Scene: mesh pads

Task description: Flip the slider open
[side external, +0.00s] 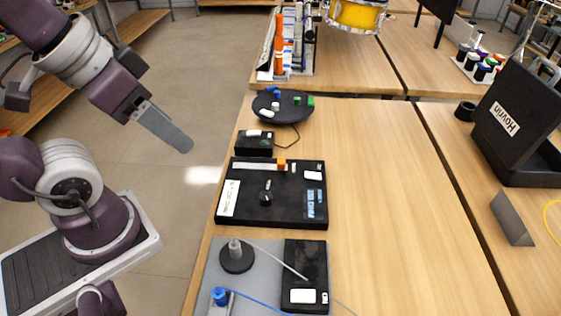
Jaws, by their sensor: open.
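A black panel box (285,213) lies flat on the wooden table. A pale slider track (255,166) runs along its far edge. An orange slider block (281,164) sits toward the right end of this track. The box also carries a black round knob (266,198). My gripper (184,147) is in the air over the floor, to the left of the table and well apart from the box. It shows side-on as a grey shape pointing down and right. It is open and nothing shows in it.
A black round plate (283,112) with small coloured blocks and a small black box (254,143) stand behind the panel. The table's right side (400,220) is clear.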

